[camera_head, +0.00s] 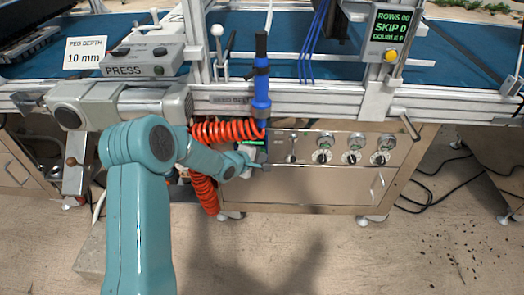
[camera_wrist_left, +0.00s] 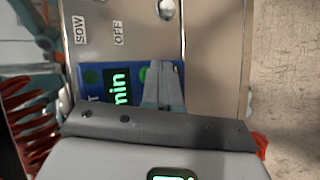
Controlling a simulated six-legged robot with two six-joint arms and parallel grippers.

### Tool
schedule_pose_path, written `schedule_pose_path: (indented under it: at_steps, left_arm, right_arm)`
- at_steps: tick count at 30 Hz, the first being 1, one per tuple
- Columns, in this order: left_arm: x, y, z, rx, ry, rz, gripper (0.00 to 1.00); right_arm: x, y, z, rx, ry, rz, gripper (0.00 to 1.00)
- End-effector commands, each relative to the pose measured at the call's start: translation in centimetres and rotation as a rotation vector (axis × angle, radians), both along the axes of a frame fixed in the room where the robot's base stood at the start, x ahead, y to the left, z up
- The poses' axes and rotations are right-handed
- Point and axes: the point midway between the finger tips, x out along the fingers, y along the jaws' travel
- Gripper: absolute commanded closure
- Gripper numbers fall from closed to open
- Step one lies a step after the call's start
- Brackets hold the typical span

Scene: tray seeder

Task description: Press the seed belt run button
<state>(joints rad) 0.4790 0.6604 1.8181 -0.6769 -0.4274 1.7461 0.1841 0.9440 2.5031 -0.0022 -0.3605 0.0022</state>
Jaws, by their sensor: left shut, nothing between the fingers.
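My left gripper (camera_head: 264,168) reaches in from the left, in front of the left end of the machine's control panel (camera_head: 335,150). In the left wrist view the gripper (camera_wrist_left: 165,92) is shut and empty, its fingertips over a blue panel (camera_wrist_left: 103,99) with green lettering reading "min". A small part of something green shows close beside the fingertips, mostly covered. Whether the fingertips touch the panel cannot be told. Which button runs the seed belt cannot be read.
Several round dials (camera_head: 322,150) sit to the right on the panel. A coiled orange hose (camera_head: 225,131) and a blue tool (camera_head: 261,92) hang close above my left gripper. A grey box marked PRESS (camera_head: 140,60) and a display (camera_head: 388,30) are higher up.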

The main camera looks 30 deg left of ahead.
Motion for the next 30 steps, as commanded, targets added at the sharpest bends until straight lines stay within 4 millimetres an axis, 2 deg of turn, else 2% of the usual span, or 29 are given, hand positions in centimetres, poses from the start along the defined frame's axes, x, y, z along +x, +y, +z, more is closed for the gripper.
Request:
schedule_pose_path:
  at_steps: [19,30]
  left_arm:
    - [0.22,0.14,0.02,0.0,-0.001,0.0,1.0]
    - [-0.68,-0.41,0.01,-0.001,-0.001,0.001,1.0]
  right_arm:
    - [0.0,0.0,0.31,0.0,0.0,0.0,0.57]
    - [0.0,-0.01,0.22,0.0,0.0,0.0,0.57]
